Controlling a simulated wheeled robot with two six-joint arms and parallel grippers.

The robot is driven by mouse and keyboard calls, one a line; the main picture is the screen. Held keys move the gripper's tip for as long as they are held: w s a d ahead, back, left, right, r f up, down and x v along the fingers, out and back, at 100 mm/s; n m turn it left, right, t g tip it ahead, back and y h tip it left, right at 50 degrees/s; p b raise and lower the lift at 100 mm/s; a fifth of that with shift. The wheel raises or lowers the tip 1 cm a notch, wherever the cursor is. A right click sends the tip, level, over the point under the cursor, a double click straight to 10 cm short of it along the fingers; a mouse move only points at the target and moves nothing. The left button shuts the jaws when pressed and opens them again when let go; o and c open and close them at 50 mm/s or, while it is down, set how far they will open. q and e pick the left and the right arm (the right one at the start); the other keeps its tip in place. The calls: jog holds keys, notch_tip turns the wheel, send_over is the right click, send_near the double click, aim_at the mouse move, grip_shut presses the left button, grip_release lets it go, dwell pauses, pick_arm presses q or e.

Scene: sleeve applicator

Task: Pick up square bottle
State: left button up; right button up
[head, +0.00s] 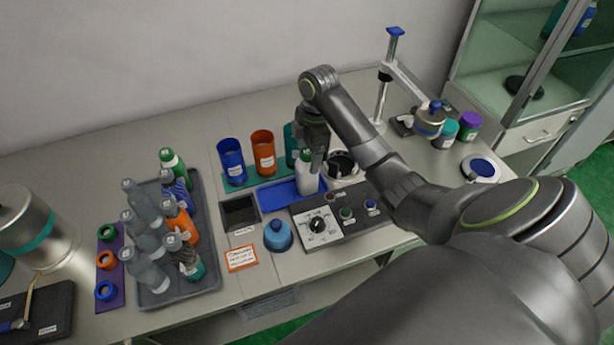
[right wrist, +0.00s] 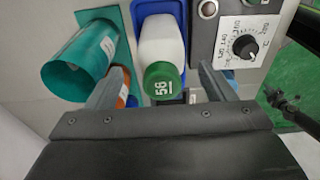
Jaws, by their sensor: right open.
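A white bottle (head: 306,180) with a green cap stands in the blue tray (head: 273,194) at the middle of the bench. Its body looks squarish. In the right wrist view the white bottle (right wrist: 162,40) shows its green cap, marked with white figures, towards the camera. My right gripper (head: 315,152) is above and around the top of the bottle. In the right wrist view its fingers (right wrist: 162,80) are open, one on each side of the bottle, with a gap on both sides. My left gripper is not in view.
A blue cup (head: 231,161), an orange cup (head: 263,152) and a teal cup (right wrist: 80,62) stand behind the tray. A control box with a dial (head: 318,226) is in front. A grey tray (head: 205,262) of several bottles is at left. A clamp stand (head: 383,95) is at right.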

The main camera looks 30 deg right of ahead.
aim_at(306, 162)
jog(key=shift+a+f+p, duration=0.15)
jog(key=shift+a+f, duration=0.05)
jog(key=shift+f, duration=0.65)
jog(key=shift+a+f+p, duration=0.15)
jog(key=shift+f, duration=0.7)
jog(key=shift+c, duration=0.2)
jog(key=c, duration=1.2)
jog(key=shift+c, duration=0.2)
